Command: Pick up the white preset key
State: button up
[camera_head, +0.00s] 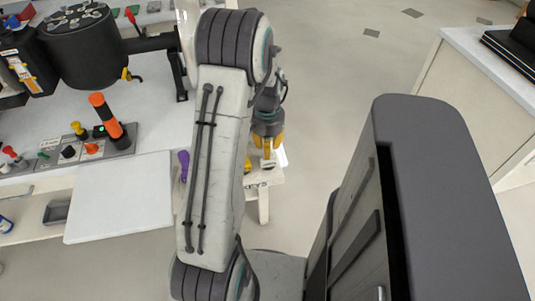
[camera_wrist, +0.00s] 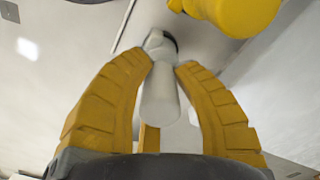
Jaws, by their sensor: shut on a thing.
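The white preset key (camera_wrist: 160,98) is between my gripper's two yellow fingers in the wrist view, with its rounded end toward the camera. My gripper (camera_wrist: 163,62) is shut on it. In the head view my gripper (camera_head: 267,143) points down beyond my arm, near the table's right edge. A small pale part of the key (camera_head: 267,153) shows between the fingers there. The key's far end is partly dark in the wrist view, and I cannot tell whether it touches anything below.
A yellow object (camera_wrist: 238,12) lies close beyond the right finger. A purple key-like piece (camera_head: 183,165) stands left of my arm. A grey panel with colored knobs (camera_head: 122,140) and a dark cylinder machine (camera_head: 85,48) are on the table at left. Open floor (camera_head: 350,60) lies to the right.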

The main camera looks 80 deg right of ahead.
grip_shut()
jog(key=shift+r, duration=0.1)
